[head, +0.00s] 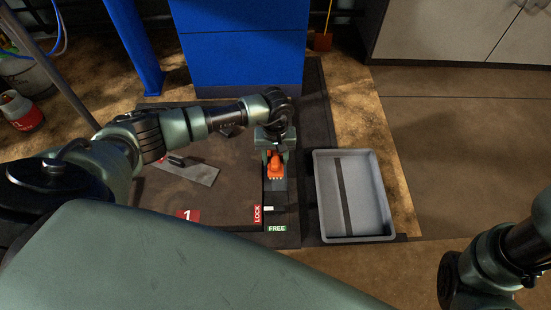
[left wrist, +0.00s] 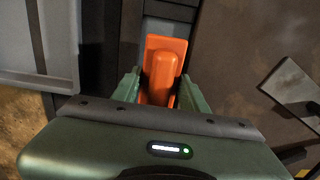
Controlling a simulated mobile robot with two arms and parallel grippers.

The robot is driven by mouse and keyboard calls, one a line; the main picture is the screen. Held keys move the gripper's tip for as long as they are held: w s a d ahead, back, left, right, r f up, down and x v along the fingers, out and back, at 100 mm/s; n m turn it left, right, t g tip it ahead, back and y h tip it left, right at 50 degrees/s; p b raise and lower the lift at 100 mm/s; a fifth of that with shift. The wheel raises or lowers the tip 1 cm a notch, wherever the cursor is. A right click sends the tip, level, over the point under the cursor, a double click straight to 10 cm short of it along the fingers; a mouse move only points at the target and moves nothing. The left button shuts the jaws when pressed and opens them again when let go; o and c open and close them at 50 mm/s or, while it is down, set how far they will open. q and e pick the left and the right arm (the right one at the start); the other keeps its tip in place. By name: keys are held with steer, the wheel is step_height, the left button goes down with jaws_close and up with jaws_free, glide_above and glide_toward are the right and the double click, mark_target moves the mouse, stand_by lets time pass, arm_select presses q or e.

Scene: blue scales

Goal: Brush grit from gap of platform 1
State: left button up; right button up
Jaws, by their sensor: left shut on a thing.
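Platform 1 (head: 225,200) is a dark flat plate in the floor with a red "1" label. A dark narrow gap (head: 264,186) runs along its right edge. My left gripper (head: 275,160) is over the strip beside this gap, shut on an orange brush (head: 276,170). In the left wrist view, the brush's orange body (left wrist: 164,68) sits between the green fingers of the gripper (left wrist: 158,92). Its bristles are hidden. I cannot make out any grit. My right gripper is out of view; only part of that arm shows.
A white latch tab (head: 267,208) lies between the red LOCK label (head: 257,214) and green FREE label (head: 277,228). A grey tray (head: 381,208) stands at the right. A blue cabinet (head: 235,45) stands behind.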

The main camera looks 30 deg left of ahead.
arm_select(q)
steer(key=shift+r+p, duration=1.2)
steer(key=shift+r, duration=0.7)
